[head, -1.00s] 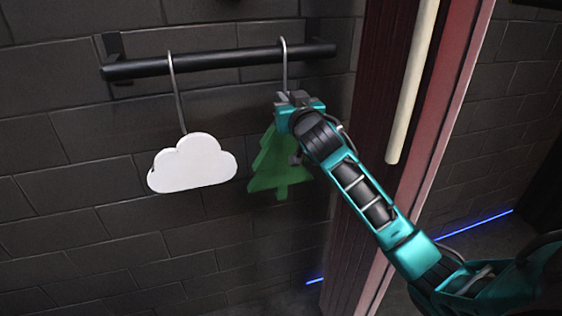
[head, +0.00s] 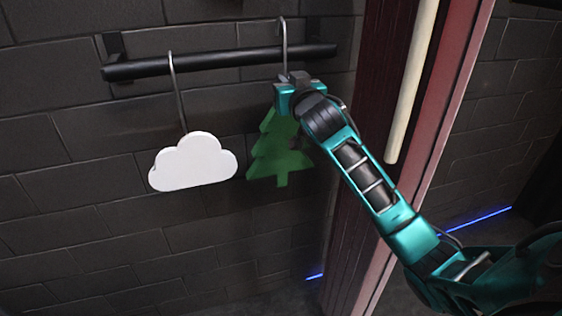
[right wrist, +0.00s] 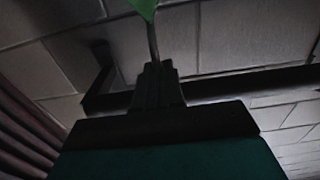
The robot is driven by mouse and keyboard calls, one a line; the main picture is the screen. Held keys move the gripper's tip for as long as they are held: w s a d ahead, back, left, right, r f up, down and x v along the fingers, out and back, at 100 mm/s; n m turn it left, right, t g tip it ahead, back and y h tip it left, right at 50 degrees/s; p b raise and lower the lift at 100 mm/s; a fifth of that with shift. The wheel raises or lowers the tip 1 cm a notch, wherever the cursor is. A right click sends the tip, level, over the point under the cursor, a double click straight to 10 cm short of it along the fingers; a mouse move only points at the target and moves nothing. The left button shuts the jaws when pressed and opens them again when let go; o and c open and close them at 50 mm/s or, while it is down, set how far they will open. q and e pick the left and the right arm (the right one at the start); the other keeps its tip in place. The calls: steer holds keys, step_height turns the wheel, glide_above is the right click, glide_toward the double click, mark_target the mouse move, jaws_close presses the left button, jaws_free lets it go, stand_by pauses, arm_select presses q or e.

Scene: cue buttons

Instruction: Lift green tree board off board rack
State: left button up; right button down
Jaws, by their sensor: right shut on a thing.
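The green tree board (head: 280,158) hangs upright from a thin grey wire hook (head: 285,40), partly hidden by my right arm. My right gripper (head: 293,80) is shut on the wire just above the board. In the right wrist view, the closed fingers (right wrist: 156,84) pinch the wire, and the green tip of the board (right wrist: 145,8) shows at the top edge. The hook's bend stands clearly above the black bar of the board rack (head: 222,60). I cannot tell whether the hook's tip is clear of the bar. My left gripper is not in view.
A white cloud board (head: 193,163) hangs on the same bar to the left. A dark brick wall (head: 110,225) is behind. To the right stand a dark red panel (head: 360,130) and a pale vertical rod (head: 412,85), close to my right arm.

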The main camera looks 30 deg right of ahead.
steer(key=shift+s+r, duration=0.15)
steer(key=shift+r, duration=0.1)
steer(key=v, duration=1.3)
steer(key=shift+s, duration=0.4)
stand_by(0.6)
steer(key=shift+f, duration=0.15)
